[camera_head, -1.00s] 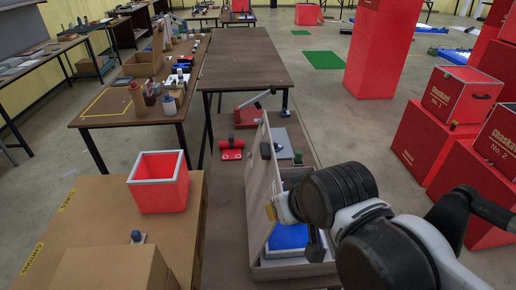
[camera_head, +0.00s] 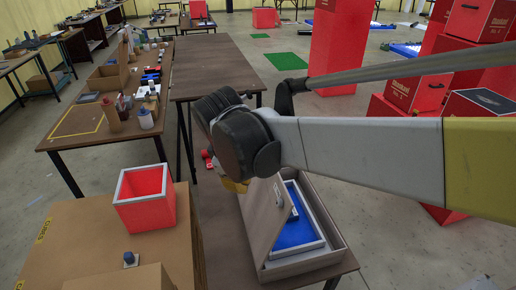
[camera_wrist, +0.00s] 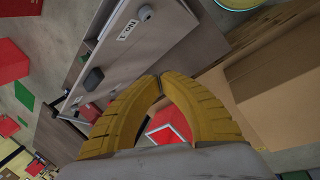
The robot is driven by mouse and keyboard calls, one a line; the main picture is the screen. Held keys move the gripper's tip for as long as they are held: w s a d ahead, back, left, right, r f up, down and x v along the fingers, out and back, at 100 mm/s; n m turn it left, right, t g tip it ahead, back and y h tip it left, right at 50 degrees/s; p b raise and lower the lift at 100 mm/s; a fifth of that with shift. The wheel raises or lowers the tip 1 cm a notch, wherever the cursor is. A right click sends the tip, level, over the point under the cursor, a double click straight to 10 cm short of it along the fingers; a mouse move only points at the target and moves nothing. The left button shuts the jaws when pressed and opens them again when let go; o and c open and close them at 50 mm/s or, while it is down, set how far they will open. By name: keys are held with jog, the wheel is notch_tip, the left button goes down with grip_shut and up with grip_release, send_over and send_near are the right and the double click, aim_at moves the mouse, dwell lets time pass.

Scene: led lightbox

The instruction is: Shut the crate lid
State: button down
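The crate (camera_head: 335,252) stands on the low brown table, with blue (camera_head: 298,232) inside. Its grey-brown lid (camera_head: 262,222) stands open and tilted along the crate's left side. In the head view my arm hides most of the gripper; a bit of yellow (camera_head: 233,185) shows above the lid. Contact with the lid cannot be told.
An open red box (camera_head: 145,198) stands on a cardboard box (camera_head: 65,230) left of the crate. A long brown table (camera_head: 212,65) lies behind. Red boxes (camera_head: 405,90) stand at the right. Grey floor is open at lower right.

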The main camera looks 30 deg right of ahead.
jog(key=w+d+r+n+g+h+p, duration=0.2)
jog(key=w+r+n+g+h+p, duration=0.15)
jog(key=w+r+n+p, duration=0.4)
jog(key=shift+m+g+y, duration=0.25)
jog(key=shift+m+y, duration=0.1)
jog(key=shift+m, duration=0.2)
jog(key=x, duration=0.4)
jog(key=d+x, duration=0.1)
jog(key=x, duration=0.4)
jog(key=d+r+x, duration=0.1)
jog(key=x, duration=0.4)
jog(key=shift+s+a, duration=0.1)
